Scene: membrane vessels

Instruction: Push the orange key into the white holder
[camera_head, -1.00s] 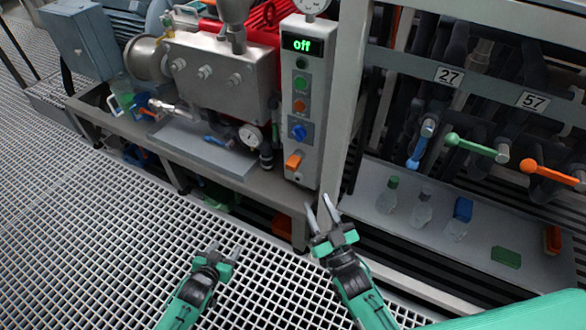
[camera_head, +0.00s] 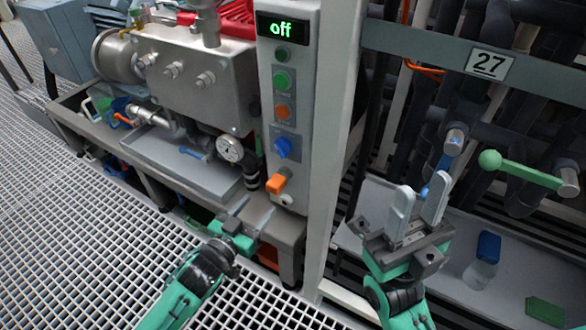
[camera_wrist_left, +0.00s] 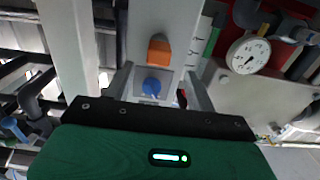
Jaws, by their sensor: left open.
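The orange key (camera_head: 277,183) sticks out from the lower end of the pale control panel, below a blue knob (camera_head: 287,147). A whitish mount, likely the white holder (camera_head: 287,199), shows at its base; how deep the key sits cannot be told. My left gripper (camera_head: 254,207) is open and empty, below and left of the key. My right gripper (camera_head: 422,188) is open and empty, right of the panel post.
A pressure gauge (camera_head: 230,148) and pipes stand left of the key. A grey frame post (camera_head: 335,130) stands right of the panel. Behind my right gripper are a green-handled valve (camera_head: 520,172) and a shelf with a blue-capped bottle (camera_head: 487,250).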

